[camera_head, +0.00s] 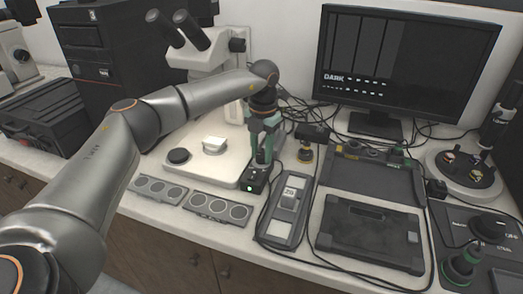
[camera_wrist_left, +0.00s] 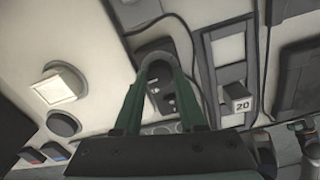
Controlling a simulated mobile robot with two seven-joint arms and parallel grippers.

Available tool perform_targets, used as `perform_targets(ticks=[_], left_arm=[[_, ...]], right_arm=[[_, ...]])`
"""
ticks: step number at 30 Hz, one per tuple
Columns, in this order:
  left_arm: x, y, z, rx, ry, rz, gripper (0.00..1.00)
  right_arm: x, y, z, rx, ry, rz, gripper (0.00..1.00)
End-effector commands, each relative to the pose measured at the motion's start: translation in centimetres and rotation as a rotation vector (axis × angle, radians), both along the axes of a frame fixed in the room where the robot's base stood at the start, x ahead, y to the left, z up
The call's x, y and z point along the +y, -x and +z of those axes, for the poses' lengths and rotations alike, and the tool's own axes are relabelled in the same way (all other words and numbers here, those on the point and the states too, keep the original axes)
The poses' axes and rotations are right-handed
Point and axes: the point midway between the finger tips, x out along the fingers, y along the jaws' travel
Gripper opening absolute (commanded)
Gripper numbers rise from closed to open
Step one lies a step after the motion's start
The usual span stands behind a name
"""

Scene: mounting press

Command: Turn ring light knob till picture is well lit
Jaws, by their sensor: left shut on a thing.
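The ring light control is a small black box (camera_head: 255,179) with a lit green lamp on its front, standing by the front right of the microscope base. My left gripper (camera_head: 263,155) points down onto its top and is shut on the knob, which the fingers mostly hide. In the left wrist view the green fingers (camera_wrist_left: 158,70) come together over the black box (camera_wrist_left: 163,96). My right gripper is not in view.
The microscope (camera_head: 200,50) stands behind my left arm, with a white block (camera_head: 214,144) and black disc (camera_head: 178,156) on its base. A grey device (camera_head: 284,215) marked 20 sits close right of the control box. Trays with round discs (camera_head: 218,207) lie in front. Cables cross the bench.

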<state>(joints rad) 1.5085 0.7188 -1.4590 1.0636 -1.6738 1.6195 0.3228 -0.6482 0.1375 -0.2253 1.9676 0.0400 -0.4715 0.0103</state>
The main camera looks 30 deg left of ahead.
Motion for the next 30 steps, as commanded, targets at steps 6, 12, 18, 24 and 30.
perform_targets(ticks=[6, 12, 18, 24, 30], left_arm=[[0.0, 0.0, 0.3, -0.001, 0.0, -0.101, 0.0], [0.1, 0.0, 0.4, 0.0, -0.001, -0.264, 0.0], [0.1, 0.0, 0.3, -0.003, -0.001, -0.454, 0.0], [0.1, 0.0, 0.2, -0.001, -0.001, -0.64, 0.0], [0.1, -0.1, 0.2, -0.004, -0.001, -0.801, 0.0]], right_arm=[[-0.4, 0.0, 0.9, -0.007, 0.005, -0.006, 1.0], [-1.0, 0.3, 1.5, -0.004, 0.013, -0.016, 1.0], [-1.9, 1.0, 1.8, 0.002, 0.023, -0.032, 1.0], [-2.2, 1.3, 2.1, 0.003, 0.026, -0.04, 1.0], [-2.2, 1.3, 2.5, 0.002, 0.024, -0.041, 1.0]])
